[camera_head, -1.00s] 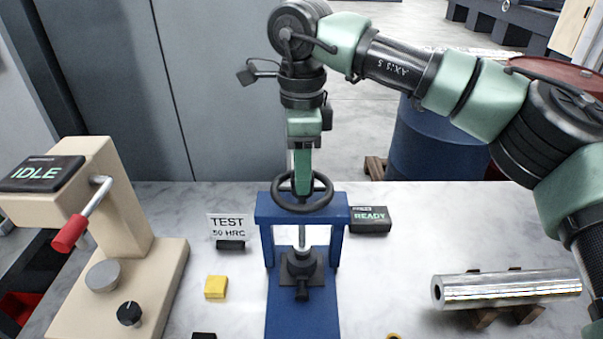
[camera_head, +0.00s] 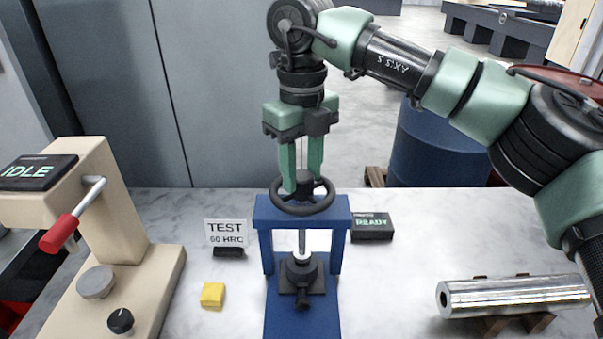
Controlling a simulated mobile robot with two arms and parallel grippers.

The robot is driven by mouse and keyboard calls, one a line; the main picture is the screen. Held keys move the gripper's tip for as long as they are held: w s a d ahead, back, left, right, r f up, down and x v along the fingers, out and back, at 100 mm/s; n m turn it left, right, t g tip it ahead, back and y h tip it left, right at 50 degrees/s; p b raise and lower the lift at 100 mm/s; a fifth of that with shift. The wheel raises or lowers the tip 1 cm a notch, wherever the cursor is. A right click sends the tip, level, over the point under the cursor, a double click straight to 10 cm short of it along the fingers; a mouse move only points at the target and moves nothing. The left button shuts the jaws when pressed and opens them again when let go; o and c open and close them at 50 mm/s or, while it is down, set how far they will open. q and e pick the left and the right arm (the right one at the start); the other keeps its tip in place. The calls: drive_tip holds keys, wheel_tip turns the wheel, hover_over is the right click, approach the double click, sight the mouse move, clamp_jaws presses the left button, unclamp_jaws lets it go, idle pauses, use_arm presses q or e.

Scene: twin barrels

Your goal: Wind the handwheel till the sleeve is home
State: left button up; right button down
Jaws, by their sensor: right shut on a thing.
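The black handwheel (camera_head: 275,196) sits on top of a blue press frame (camera_head: 262,222) in the middle of the bench. My right gripper (camera_head: 302,187) points straight down from above and is shut on the handwheel at its hub. A bright metal spindle (camera_head: 302,240) comes down inside the frame. Its lower end meets a dark holder (camera_head: 302,275) on the blue base. I cannot tell which part there is the sleeve, or how deep it sits. A small display (camera_head: 372,224) beside the frame reads READY. My left gripper is not in view.
A cream tester (camera_head: 120,215) with a red-handled lever and IDLE screen stands left. A steel cylinder (camera_head: 515,295) rests on supports at right. A blue barrel (camera_head: 430,150) stands behind.

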sight(302, 175)
drive_tip(key=m+b, duration=0.1)
drive_tip(key=m, duration=0.5)
drive_tip(key=shift+f+b, duration=0.1)
drive_tip(key=shift+b, duration=0.3)
drive_tip(key=m+b, duration=0.1)
drive_tip(key=m, duration=0.5)
drive_tip(key=shift+b, duration=0.3)
drive_tip(key=c, duration=0.9)
unclamp_jaws()
wheel_tip(302, 175, up, 8)
